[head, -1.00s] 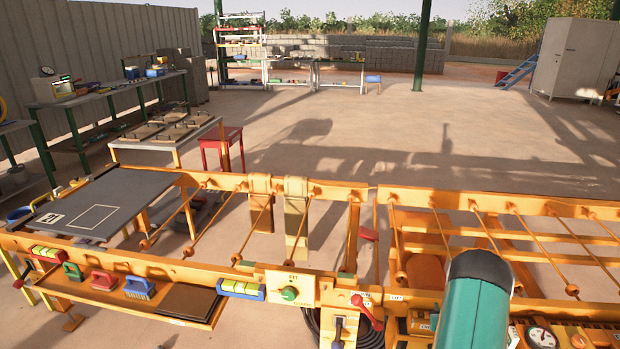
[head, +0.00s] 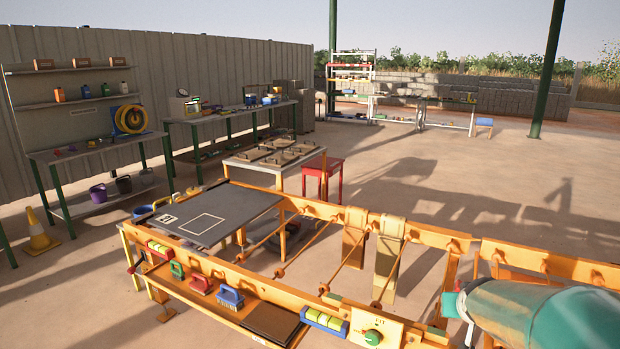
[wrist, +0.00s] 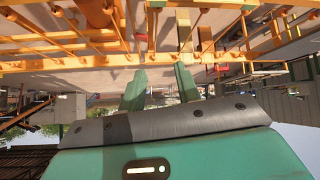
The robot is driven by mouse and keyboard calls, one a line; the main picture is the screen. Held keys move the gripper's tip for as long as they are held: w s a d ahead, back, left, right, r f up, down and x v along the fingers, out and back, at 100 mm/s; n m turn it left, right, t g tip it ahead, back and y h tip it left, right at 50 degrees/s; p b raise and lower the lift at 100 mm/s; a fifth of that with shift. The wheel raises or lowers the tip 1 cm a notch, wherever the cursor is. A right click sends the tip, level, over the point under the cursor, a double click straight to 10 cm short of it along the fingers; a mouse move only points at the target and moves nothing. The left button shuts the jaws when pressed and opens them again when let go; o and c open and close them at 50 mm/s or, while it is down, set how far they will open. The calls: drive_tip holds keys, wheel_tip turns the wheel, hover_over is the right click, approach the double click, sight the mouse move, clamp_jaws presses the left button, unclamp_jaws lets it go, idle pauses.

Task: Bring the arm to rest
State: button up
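My gripper shows in the wrist view (wrist: 160,88), with two green fingers standing well apart and nothing between them. The wrist picture is upside down, with the orange frame across its top. In the head view my teal arm (head: 545,312) reaches in at the lower right, over the orange press frame (head: 470,243). The gripper fingers do not show in the head view. The arm is clear of the blocks and tools in sight.
A dark plate (head: 215,213) with a white square outline lies at the frame's left end. A tool ledge (head: 215,312) holds several small tools. A table with trays (head: 240,165), a red stool (head: 323,178) and workbenches (head: 95,150) stand behind. The floor at right is open.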

drive_tip(key=s+a+r+n+g+y, duration=0.1)
drive_tip(key=s+a+r, duration=0.1)
drive_tip(key=s+a, duration=0.7)
drive_tip(key=s+a+r+n+g+y, duration=0.1)
drive_tip(key=s+a+r+n+y, duration=0.1)
drive_tip(key=s+a, duration=0.8)
drive_tip(key=s+r, duration=0.1)
drive_tip(key=s, duration=0.2)
drive_tip(key=shift+a+g+y, duration=0.25)
drive_tip(key=shift+g+y, duration=0.05)
drive_tip(key=shift+s+r, duration=0.1)
drive_tip(key=shift+s, duration=0.05)
